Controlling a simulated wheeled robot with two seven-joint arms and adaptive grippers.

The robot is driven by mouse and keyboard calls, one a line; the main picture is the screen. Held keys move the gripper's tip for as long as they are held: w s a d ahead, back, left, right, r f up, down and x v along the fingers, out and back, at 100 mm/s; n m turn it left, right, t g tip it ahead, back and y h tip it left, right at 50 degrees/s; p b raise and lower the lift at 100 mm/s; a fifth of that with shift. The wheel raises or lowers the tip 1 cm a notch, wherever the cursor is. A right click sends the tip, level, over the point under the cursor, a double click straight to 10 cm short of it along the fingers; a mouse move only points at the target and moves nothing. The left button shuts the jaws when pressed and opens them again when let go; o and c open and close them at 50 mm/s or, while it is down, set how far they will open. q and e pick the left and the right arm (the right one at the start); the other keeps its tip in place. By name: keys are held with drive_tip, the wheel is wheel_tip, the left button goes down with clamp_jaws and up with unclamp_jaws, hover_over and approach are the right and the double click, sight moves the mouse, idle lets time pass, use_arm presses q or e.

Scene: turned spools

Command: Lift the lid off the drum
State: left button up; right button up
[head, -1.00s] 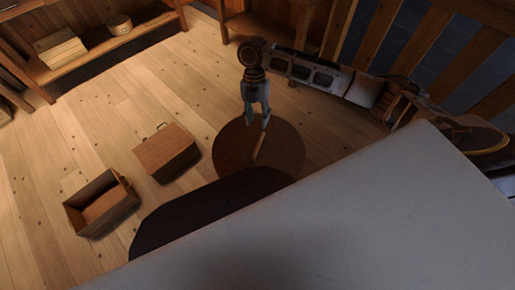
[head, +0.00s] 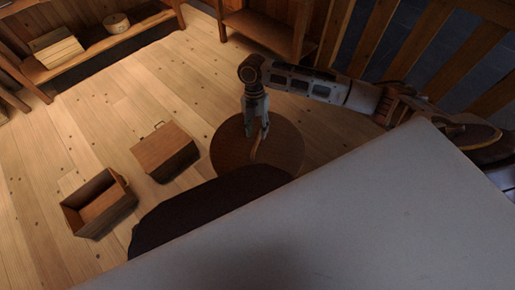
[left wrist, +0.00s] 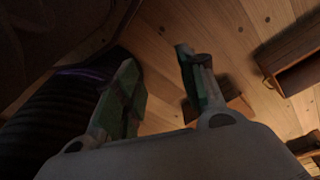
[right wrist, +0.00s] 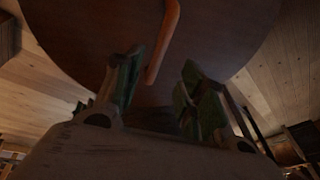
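The drum's round dark-wood lid (head: 228,150) shows from above on the floor side of the big pale surface; the drum's sides are hidden. An orange-brown bar handle (head: 257,146) stands out on the lid. My right gripper (head: 256,135) is over the lid at the handle. In the right wrist view the handle (right wrist: 165,42) runs down between the two open fingers (right wrist: 158,75), with gaps showing on both sides. My left gripper (left wrist: 157,62) is open and empty in the left wrist view, with wooden floor beyond its fingers. It does not show in the head view.
An open wooden box (head: 119,198) and a wooden box with a small handle (head: 165,150) are on the floor left of the drum. A shelf (head: 100,48) with a slatted crate (head: 58,48) and a round tub (head: 116,23) stands at the back left. Wooden railings are at right.

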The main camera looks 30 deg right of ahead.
sight(257, 140)
use_arm(q)
drive_tip(key=shift+w+r, duration=0.15)
drive_tip(key=shift+r, duration=0.1)
use_arm(e)
drive_tip(key=shift+x, duration=0.95)
drive_tip(key=shift+f, duration=0.1)
drive_tip(key=shift+f+b, duration=0.45)
drive_tip(key=shift+f, duration=0.15)
drive_tip(key=b+x, duration=0.1)
drive_tip(key=x, duration=0.1)
drive_tip(key=shift+w+f, duration=0.1)
drive_tip(key=shift+f, duration=0.8)
use_arm(q)
drive_tip(key=shift+w+d+r+t, duration=0.1)
drive_tip(key=shift+d+r+t, duration=0.1)
drive_tip(key=shift+r, duration=0.4)
drive_tip(key=shift+d+r+t, duration=0.1)
drive_tip(key=shift+d+r, duration=0.05)
drive_tip(key=shift+r, duration=0.45)
drive_tip(key=shift+w, duration=0.15)
